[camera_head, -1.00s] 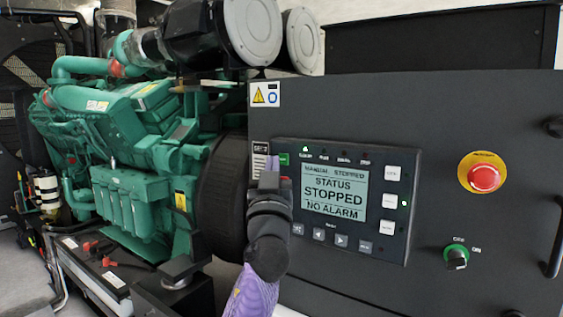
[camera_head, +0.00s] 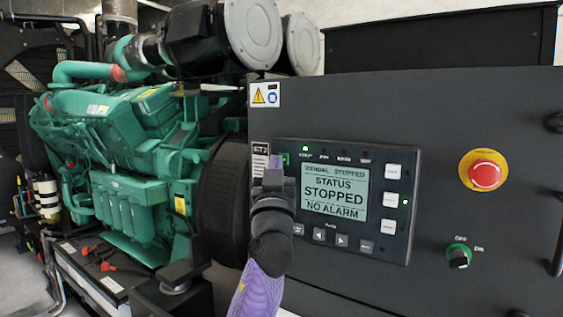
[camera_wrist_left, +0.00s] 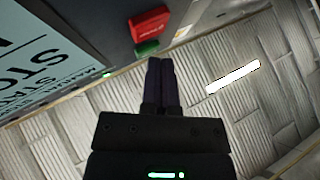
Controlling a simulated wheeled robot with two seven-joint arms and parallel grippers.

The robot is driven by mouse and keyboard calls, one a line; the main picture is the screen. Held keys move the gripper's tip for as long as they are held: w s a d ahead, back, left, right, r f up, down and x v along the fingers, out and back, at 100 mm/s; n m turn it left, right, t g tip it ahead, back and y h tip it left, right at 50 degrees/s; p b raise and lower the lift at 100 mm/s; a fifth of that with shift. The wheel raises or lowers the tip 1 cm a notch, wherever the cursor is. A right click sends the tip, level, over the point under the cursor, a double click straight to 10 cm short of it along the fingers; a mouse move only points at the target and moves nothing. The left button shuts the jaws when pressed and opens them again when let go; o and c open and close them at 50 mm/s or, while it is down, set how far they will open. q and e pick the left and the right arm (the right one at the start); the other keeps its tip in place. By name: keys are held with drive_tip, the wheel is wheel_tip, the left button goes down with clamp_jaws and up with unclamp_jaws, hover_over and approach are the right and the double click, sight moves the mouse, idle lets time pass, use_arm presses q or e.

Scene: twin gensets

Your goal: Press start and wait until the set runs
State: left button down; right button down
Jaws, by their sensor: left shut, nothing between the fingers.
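The controller panel (camera_head: 397,157) is on the dark cabinet front. Its screen (camera_head: 334,192) reads STATUS STOPPED, NO ALARM; part of the screen also shows in the left wrist view (camera_wrist_left: 35,65). The green button (camera_head: 286,159) is at the panel's upper left, partly behind my left gripper (camera_head: 273,163). In the left wrist view, my shut, empty fingers (camera_wrist_left: 160,62) point at the green button (camera_wrist_left: 147,48), with the red button (camera_wrist_left: 149,22) beside it. The tips are close to the green button; I cannot tell whether they touch it. My right gripper is out of view.
A red emergency stop (camera_head: 484,175) on a yellow ring and a green-ringed OFF/ON switch (camera_head: 459,257) sit right of the panel. The green engine (camera_head: 130,165) stands to the left. A black handle (camera_head: 556,235) sticks out at the right edge.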

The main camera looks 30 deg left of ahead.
use_arm(q)
drive_tip(key=shift+w+b, duration=0.2)
drive_tip(key=shift+b, duration=0.1)
idle(0.4)
drive_tip(key=shift+s+r+p, duration=0.1)
drive_tip(key=shift+s+p, duration=0.5)
drive_tip(key=shift+p, duration=0.1)
drive_tip(key=shift+s, duration=0.3)
drive_tip(key=s+p, duration=0.3)
drive_tip(key=s, duration=0.3)
drive_tip(key=shift+a, duration=0.3)
